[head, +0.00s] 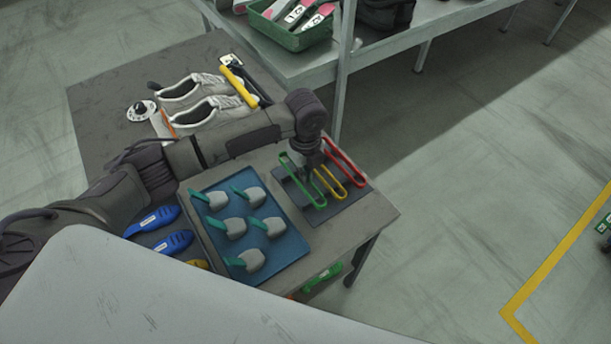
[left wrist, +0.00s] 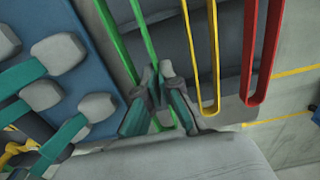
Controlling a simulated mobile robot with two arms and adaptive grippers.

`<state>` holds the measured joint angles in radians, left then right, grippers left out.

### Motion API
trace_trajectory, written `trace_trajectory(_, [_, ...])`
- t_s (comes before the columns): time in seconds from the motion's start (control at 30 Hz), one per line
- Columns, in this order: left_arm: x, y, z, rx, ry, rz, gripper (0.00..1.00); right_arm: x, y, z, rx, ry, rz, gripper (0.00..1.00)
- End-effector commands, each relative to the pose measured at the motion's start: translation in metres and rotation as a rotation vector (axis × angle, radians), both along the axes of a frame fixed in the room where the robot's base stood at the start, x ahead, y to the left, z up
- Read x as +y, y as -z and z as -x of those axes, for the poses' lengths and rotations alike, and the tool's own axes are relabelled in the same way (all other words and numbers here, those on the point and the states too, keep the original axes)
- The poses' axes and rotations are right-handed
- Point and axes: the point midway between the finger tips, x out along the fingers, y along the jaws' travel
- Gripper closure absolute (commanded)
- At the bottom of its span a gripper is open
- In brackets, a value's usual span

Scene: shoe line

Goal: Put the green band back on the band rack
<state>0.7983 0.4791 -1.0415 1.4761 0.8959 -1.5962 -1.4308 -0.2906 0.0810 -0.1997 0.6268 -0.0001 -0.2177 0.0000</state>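The green band (head: 311,193) is a long narrow loop at the left side of the dark band rack (head: 352,193), beside the yellow band (head: 333,190) and the red band (head: 349,165). My left gripper (head: 311,169) points down over the rack at the green band. In the left wrist view, the left gripper (left wrist: 158,74) has its fingertips close together at the green band (left wrist: 116,42), and one strand runs in between them. The fingers hide part of the loop. I cannot tell whether they grip it, or whether the band rests fully on the rack. My right gripper is not in view.
A blue tray (head: 212,238) with several grey-and-teal pieces lies left of the rack. White shoes (head: 205,112) and a yellow-handled tool (head: 240,87) lie behind my left arm. A shelf with a green crate (head: 289,36) stands behind. The table's right edge is close.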

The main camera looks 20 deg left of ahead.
Motion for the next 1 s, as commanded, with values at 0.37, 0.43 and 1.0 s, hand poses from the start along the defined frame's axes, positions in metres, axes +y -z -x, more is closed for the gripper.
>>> trace_trajectory(0.37, [0.000, 0.022, 0.000, -0.001, 0.001, -0.001, 1.00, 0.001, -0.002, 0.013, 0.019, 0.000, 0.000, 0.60])
trace_trajectory(0.43, [0.000, 0.022, 0.000, -0.001, 0.001, -0.001, 1.00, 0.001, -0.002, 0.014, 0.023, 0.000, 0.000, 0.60])
trace_trajectory(1.0, [0.000, 0.024, 0.000, -0.001, 0.000, 0.000, 0.69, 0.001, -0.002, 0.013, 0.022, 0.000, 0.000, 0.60])
